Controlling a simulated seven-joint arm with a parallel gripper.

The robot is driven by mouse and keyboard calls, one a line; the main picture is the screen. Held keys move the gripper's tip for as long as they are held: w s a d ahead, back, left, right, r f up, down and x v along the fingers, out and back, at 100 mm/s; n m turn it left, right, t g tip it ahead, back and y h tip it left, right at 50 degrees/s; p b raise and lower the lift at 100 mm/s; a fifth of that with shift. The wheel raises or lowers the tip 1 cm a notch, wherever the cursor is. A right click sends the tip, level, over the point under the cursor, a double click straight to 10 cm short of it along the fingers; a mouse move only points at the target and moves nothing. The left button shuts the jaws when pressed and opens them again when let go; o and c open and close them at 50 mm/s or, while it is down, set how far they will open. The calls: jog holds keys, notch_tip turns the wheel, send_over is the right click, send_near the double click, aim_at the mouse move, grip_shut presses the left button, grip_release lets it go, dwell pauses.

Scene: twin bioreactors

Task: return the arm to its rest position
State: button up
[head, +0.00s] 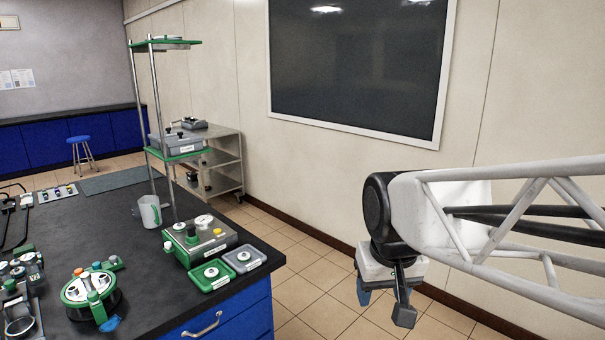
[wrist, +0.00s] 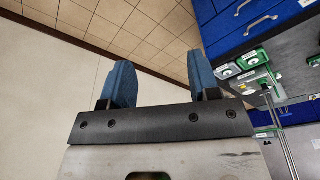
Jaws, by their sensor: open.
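My gripper (head: 383,297) hangs at the end of my white lattice arm at the right of the head view. It is over the tiled floor, clear of the bench and pointing down. In the head view one fingertip is partly hidden behind a dark bracket.
A black-topped bench (head: 150,290) with blue drawers stands at the left. It bears a green-and-grey device (head: 200,240), a round green vessel (head: 90,288) and a jug (head: 150,211). A steel cart (head: 228,160) stands by the wall. The floor around my gripper is free.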

jog(key=s+d+f+m, duration=0.1)
jog(key=s+d+f, duration=0.3)
jog(key=s, duration=0.5)
jog(key=shift+s+d, duration=0.4)
jog(key=shift+d, duration=0.3)
jog(key=shift+w, duration=0.1)
jog(key=shift+c, duration=0.4)
